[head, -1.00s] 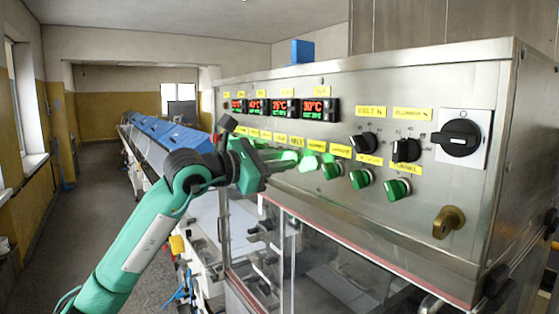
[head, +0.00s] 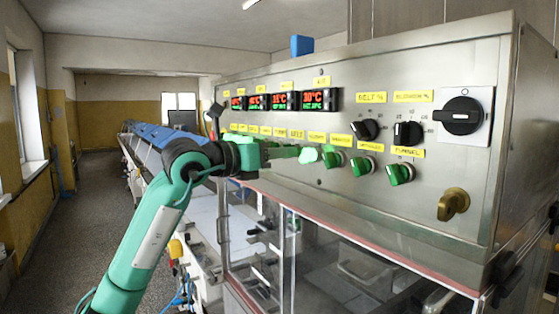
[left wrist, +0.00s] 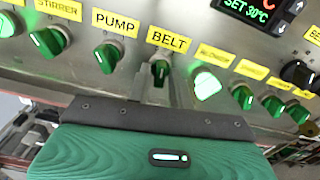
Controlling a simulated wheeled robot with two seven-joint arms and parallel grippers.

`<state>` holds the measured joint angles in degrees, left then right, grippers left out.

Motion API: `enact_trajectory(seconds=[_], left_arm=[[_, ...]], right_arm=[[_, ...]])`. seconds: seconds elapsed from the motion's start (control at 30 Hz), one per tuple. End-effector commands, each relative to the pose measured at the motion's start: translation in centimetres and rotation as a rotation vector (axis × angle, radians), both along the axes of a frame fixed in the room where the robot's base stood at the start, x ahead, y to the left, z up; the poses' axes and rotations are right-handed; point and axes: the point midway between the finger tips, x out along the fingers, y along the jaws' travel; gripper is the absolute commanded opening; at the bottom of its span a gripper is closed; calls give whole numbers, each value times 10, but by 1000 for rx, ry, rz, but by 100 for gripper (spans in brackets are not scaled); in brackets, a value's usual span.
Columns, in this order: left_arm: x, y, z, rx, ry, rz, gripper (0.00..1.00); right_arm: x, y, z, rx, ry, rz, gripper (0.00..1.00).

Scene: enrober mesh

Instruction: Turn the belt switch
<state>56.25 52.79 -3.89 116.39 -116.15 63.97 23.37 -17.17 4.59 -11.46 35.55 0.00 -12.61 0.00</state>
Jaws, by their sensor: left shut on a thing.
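The belt switch (left wrist: 160,70) is a small green knob under the yellow BELT label (left wrist: 168,40) in the left wrist view. It looks unlit, and its grip stands about upright. My left gripper (left wrist: 156,88) is shut on it, with the fingers reaching in from below. In the head view my left gripper (head: 294,152) is at the panel below the BELT label (head: 297,134) and hides the knob. My right gripper is not in view.
A brightly lit green switch (left wrist: 206,85) sits close to the right of the fingers. The pump switch (left wrist: 107,57) is to the left. More green knobs, black dials (head: 364,130) and a large black rotary switch (head: 461,116) line the steel panel (head: 350,205).

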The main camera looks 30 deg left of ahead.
Motion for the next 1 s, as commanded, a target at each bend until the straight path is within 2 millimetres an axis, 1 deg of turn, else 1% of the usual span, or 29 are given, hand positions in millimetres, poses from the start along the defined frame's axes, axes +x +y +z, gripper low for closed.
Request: enact_trajectory(seconds=[0.03, 0.2, 0.5, 0.7, 1.0], left_arm=[[0, 0, -1, -39, 14, 0, 0], [0, 0, -1, -165, 66, 0, 0], [0, 0, 0, -315, 128, 1, 0], [0, 0, 0, -360, 147, 1, 0], [0, 0, 1, -374, 153, 1, 0]], right_arm=[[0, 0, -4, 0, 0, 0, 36], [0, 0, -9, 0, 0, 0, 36], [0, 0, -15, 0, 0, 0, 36], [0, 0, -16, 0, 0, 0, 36], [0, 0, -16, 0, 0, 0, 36]])
